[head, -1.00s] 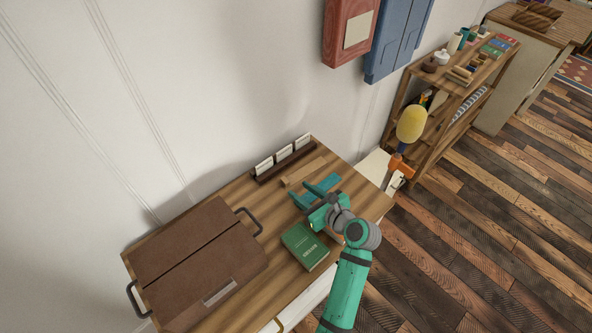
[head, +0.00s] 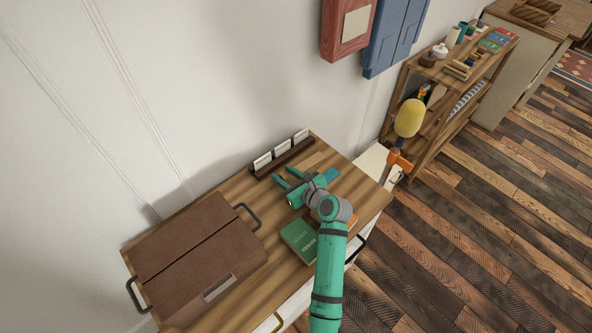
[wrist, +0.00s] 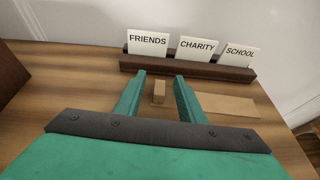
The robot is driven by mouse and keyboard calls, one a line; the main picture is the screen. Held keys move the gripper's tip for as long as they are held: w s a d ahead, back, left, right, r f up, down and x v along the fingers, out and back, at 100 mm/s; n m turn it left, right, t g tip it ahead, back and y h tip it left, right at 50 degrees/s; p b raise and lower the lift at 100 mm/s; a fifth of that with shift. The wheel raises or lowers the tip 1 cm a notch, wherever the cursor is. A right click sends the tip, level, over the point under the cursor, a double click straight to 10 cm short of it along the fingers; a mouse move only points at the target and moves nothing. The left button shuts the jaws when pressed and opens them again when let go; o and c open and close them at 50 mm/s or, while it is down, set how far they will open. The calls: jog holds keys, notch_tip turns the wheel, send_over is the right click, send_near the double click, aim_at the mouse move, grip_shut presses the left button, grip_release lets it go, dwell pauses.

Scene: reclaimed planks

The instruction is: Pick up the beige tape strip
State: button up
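A flat beige strip (wrist: 226,105) lies on the wooden tabletop, just right of my gripper's right finger in the wrist view. It shows partly in the head view (head: 315,160), behind my gripper. A small tan upright block (wrist: 159,92) stands between the fingers in the wrist view, apart from both; I cannot tell whether it belongs to the strip. My gripper (wrist: 160,75) is open, low over the table, its fingers pointing toward the card holder. In the head view my gripper (head: 282,174) hides the block.
A dark card holder (wrist: 190,67) with FRIENDS, CHARITY and SCHOOL cards stands just beyond the fingertips, near the wall. A green book (head: 299,238) lies beside my arm. A brown case (head: 195,255) fills the table's left side. Bare tabletop lies between case and gripper.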

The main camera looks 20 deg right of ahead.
jog(key=shift+c, duration=0.2)
jog(key=shift+d, duration=0.1)
jog(key=c, duration=0.5)
jog(key=shift+s, duration=0.1)
grip_shut()
